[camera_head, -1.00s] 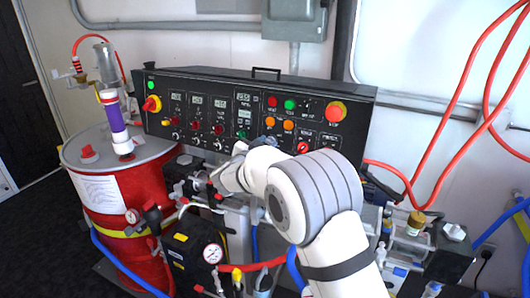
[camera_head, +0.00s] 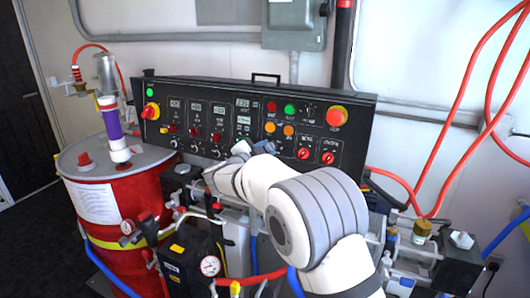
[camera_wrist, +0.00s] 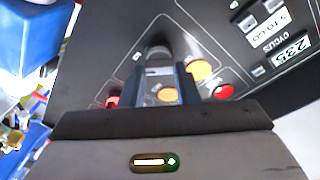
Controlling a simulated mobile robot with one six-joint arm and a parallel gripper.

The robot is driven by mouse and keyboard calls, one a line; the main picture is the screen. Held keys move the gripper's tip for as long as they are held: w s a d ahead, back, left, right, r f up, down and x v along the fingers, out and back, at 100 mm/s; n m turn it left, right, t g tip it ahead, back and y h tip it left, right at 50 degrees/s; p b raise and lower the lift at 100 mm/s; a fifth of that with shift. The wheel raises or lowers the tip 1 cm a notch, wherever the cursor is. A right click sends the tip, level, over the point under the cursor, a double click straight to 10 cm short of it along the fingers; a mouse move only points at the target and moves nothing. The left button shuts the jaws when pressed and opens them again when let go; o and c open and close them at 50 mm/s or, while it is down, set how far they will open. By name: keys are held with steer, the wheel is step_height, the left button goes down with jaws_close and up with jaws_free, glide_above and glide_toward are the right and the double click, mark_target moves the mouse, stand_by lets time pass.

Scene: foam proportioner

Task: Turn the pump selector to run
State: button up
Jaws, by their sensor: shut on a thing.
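The black control panel (camera_head: 345,140) stands behind my arm in the head view. My gripper (camera_wrist: 158,62) reaches its face below the orange lamps. In the wrist view its two grey fingers are closed around a dark round knob (camera_wrist: 157,48), which sits inside a thin white outline. I take this knob to be the pump selector, but no label on it can be read. Its pointer direction is hidden by the fingers. In the head view my gripper (camera_head: 262,148) is at the panel's lower middle, and the knob is hidden behind it.
Two red knobs (camera_head: 316,156) are just right of my gripper. A red mushroom button (camera_head: 337,116) is at the upper right. Orange lamps (camera_wrist: 200,70) lie close to the fingers. A red drum (camera_head: 120,215) stands left; hoses and fittings crowd the space below the panel.

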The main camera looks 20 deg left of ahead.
steer(key=o, duration=1)
steer(key=b+v, duration=0.1)
steer(key=v, duration=0.6)
steer(key=shift+s+a, duration=0.1)
steer(key=shift+s, duration=0.3)
